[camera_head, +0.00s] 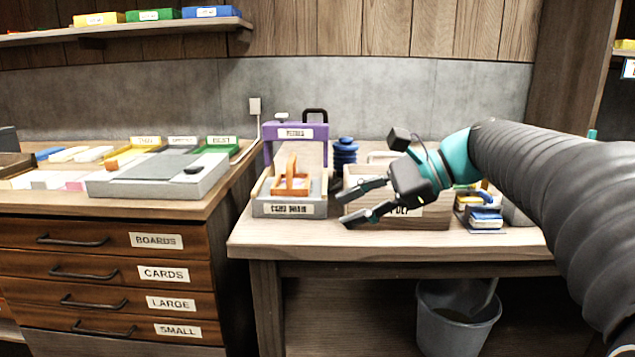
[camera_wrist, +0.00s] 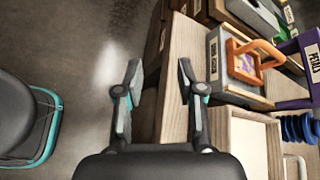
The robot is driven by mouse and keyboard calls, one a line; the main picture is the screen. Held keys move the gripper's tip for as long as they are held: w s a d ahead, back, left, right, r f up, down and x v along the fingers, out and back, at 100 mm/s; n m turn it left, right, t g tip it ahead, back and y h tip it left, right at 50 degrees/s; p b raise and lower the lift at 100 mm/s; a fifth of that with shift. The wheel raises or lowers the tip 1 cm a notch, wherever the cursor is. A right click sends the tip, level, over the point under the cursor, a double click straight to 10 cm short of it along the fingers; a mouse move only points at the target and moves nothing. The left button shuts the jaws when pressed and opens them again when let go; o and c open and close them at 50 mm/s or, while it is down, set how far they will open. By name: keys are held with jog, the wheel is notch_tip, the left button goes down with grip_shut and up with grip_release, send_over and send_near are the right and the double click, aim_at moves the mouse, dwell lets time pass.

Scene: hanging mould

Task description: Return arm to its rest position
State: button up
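My gripper (camera_head: 357,204) is open and empty in the head view. It hangs in front of the wooden box on the right-hand table, with my arm reaching in from the right. In the wrist view my gripper (camera_wrist: 158,85) shows two spread fingers with nothing between them. They are over the table's edge and the floor. An orange mould (camera_head: 291,178) sits in the grey tray (camera_head: 262,207) to the left of my gripper. The orange mould also shows in the wrist view (camera_wrist: 240,62), apart from the fingers.
A purple frame (camera_head: 295,131) stands behind the tray, with a stack of blue discs (camera_head: 345,152) beside it. The wooden box (camera_head: 432,216) is partly hidden by my gripper. Drawers (camera_head: 100,265) stand left and a bucket (camera_head: 458,318) is below the table (camera_head: 300,240).

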jog(key=s+d+f+n+t+h, duration=0.1)
jog(key=s+d+f+n+h, duration=0.4)
jog(key=s+f, duration=0.4)
jog(key=s+d+f+n+t+h, duration=0.2)
jog(key=s+d+f+n+h, duration=0.2)
jog(key=s+f+n+h, duration=0.3)
jog(key=shift+s+d+f+n, duration=0.35)
jog(key=shift+s+f+n, duration=0.45)
jog(key=shift+s+f, duration=1.25)
jog(key=shift+w+f, duration=0.3)
